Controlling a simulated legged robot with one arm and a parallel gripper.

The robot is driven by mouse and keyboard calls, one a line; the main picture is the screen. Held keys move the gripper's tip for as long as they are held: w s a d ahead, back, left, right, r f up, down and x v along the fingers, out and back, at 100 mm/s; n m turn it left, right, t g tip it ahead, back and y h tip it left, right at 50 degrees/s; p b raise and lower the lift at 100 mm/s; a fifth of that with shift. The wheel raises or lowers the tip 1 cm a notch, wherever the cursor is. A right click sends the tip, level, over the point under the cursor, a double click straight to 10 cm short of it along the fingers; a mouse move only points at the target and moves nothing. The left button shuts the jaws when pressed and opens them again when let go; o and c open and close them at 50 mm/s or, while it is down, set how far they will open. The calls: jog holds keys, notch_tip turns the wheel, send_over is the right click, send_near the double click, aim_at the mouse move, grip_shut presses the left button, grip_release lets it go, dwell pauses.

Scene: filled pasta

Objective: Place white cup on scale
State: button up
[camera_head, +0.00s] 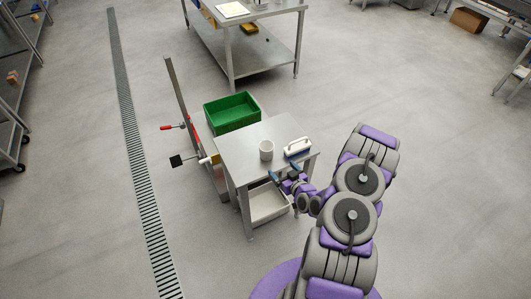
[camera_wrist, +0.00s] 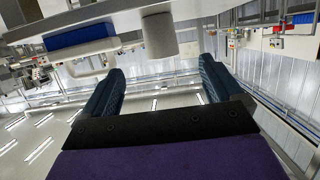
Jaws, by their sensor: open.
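The white cup (camera_head: 266,150) stands upright on the small steel table (camera_head: 232,150), near its middle. In the wrist view, which looks upside down, the cup (camera_wrist: 159,36) is just beyond the fingers and roughly centred between them. My gripper (camera_head: 284,171) is at the table's near edge, its two blue fingers apart and pointing towards the cup. In the wrist view my gripper (camera_wrist: 161,70) is open with nothing between its fingers. The cup is apart from both fingers. I cannot make out a scale for certain in either view.
A white brush-like object with a blue base (camera_head: 298,147) stands right of the cup, close to the right finger. A green crate (camera_head: 232,112) is behind the table. A metal post (camera_head: 178,95) with tools stands left. A white bin (camera_head: 268,205) is underneath.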

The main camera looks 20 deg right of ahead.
aim_at(269, 155)
jog(key=b+x, duration=0.2)
jog(key=x, duration=0.8)
jog(key=shift+w+f+b, duration=0.2)
jog(key=shift+w+b, duration=0.05)
jog(key=shift+b, duration=0.15)
jog(key=shift+b+x, duration=1.15)
jog(key=shift+x, duration=1.55)
jog(key=shift+d+f, duration=0.15)
jog(key=shift+s, duration=0.1)
jog(key=shift+c, duration=0.3)
jog(key=c, duration=1.1)
jog(key=shift+o, duration=0.2)
